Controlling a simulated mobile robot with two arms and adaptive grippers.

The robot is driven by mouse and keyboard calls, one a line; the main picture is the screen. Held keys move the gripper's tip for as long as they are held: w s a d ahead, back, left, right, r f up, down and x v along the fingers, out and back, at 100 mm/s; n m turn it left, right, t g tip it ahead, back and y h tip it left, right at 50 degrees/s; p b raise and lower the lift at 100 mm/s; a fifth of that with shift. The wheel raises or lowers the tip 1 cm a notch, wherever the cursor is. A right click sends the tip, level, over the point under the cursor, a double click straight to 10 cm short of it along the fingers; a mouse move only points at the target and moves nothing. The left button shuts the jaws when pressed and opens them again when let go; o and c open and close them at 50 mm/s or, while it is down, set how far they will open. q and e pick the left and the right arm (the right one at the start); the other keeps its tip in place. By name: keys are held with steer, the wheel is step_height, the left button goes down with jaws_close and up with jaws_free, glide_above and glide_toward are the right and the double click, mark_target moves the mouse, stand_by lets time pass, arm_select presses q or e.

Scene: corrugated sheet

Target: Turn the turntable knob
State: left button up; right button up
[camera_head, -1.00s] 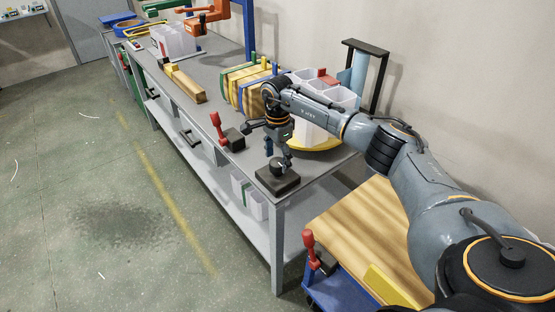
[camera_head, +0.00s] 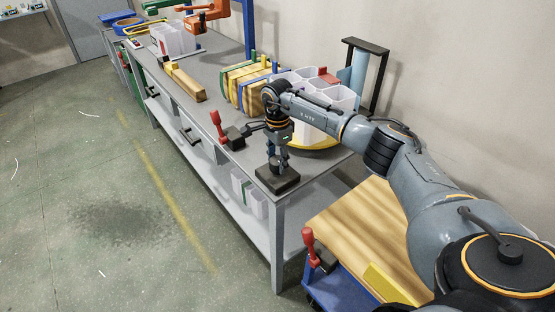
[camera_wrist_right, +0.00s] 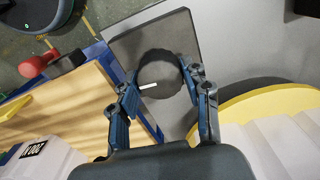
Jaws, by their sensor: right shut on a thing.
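The turntable knob (camera_wrist_right: 160,72) is a dark round knob with a white mark, on a dark square base (camera_head: 277,180) near the front corner of the grey workbench. My right gripper (camera_head: 279,163) points down over the knob. In the right wrist view its two blue-grey fingers (camera_wrist_right: 163,85) stand on either side of the knob, shut on it. In the head view the gripper mostly hides the knob. My left gripper is not in view.
A red-handled clamp (camera_head: 217,122) stands on the workbench left of the base. White bins (camera_head: 318,118) sit on a yellow round board (camera_head: 322,144) behind my arm. A cart with a wooden top (camera_head: 352,222) stands at the right.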

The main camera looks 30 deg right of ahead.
steer(key=m, duration=0.8)
steer(key=m+p, duration=0.1)
steer(key=m, duration=0.3)
steer(key=shift+r+m, duration=0.1)
steer(key=shift+m, duration=0.3)
steer(key=shift+m+p, duration=0.3)
steer(key=shift+m, duration=1.7)
steer(key=o, duration=1.2)
steer(key=shift+c, duration=0.2)
